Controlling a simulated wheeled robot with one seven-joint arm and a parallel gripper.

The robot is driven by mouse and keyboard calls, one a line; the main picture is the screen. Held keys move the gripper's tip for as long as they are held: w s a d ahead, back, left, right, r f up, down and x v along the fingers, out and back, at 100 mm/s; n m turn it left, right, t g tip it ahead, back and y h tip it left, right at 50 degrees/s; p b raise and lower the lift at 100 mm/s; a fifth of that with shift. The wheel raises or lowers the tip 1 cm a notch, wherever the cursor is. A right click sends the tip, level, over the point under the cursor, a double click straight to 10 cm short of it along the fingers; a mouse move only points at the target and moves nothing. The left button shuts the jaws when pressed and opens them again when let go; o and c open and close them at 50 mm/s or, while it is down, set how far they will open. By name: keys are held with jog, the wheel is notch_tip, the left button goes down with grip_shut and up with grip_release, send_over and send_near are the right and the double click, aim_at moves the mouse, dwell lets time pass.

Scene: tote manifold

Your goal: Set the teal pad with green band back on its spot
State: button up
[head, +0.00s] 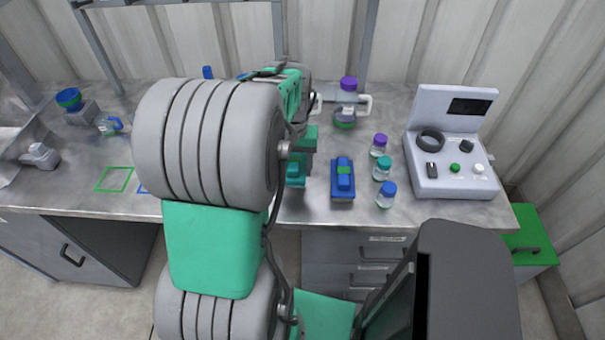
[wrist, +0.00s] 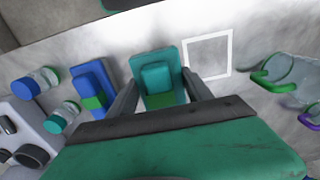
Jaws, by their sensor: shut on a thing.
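The teal pad (wrist: 155,76) has a raised teal block and a green band. It sits between the two fingers of my gripper (wrist: 161,82), which is shut on it. In the head view the teal pad (head: 296,173) is partly hidden by my arm, below my gripper (head: 303,150). I cannot tell whether it touches the bench. A white square outline (wrist: 230,57) lies just right of the pad in the wrist view. A green outline (head: 115,179) and part of a blue outline (head: 142,189) are at the bench's left.
A blue pad with green band (head: 343,180) stands right of the teal pad. Small capped bottles (head: 382,168) and a grey control console (head: 452,150) are further right. A handled flask with purple cap (head: 348,98) stands behind. The left front bench is mostly clear.

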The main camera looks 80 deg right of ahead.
aim_at(303, 164)
jog(key=f, duration=0.1)
jog(key=s+d+f, duration=0.2)
jog(key=shift+f, duration=0.2)
notch_tip(303, 164, down, 3)
jog(key=shift+w+r+p, duration=0.1)
jog(key=shift+r+p, duration=0.05)
jog(key=shift+p, duration=0.15)
jog(key=shift+f, duration=0.25)
jog(key=o, duration=1.2)
